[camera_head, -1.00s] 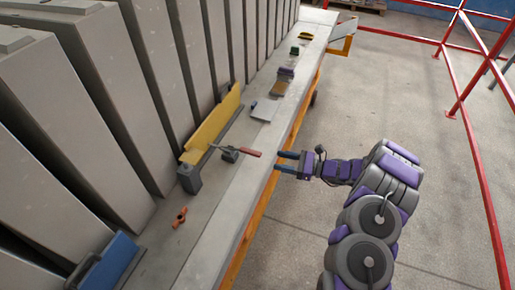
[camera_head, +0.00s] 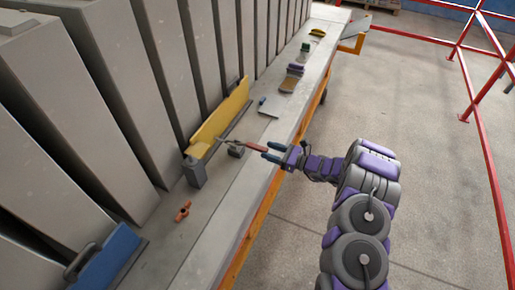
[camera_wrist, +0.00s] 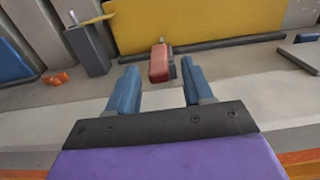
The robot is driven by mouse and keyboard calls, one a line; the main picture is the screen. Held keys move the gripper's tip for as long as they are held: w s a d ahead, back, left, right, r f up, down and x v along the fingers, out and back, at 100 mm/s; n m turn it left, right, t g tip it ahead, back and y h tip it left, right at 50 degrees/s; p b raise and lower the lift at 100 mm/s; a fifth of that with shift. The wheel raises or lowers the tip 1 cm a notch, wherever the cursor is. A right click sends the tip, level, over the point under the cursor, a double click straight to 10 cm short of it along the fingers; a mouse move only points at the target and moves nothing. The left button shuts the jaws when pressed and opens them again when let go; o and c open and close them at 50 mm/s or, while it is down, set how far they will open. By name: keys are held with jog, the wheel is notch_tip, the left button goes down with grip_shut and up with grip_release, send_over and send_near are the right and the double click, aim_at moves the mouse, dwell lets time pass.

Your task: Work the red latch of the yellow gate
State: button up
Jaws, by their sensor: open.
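The yellow gate (camera_head: 218,118) stands upright on the ledge against the grey panels, and it fills the top of the wrist view (camera_wrist: 200,22). The red latch handle (camera_head: 252,147) points out from a dark base (camera_head: 236,151) in front of the gate. In the wrist view the red handle (camera_wrist: 158,64) lies ahead of the fingers, about midway between them. My gripper (camera_head: 268,153) is open, its blue fingers at the handle's outer end. In the wrist view my open fingers (camera_wrist: 157,88) flank the line of the handle. I cannot tell whether they touch it.
A grey post (camera_head: 194,172) stands at the gate's near end. A trowel (camera_head: 268,106) and several small items lie farther along. Red railings (camera_head: 480,150) stand right.

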aim_at(248, 144)
jog(key=b+x, duration=0.1)
jog(key=x, duration=0.5)
jog(key=shift+s+a, duration=0.1)
jog(key=shift+a, duration=0.1)
jog(key=shift+d, duration=0.1)
grip_shut()
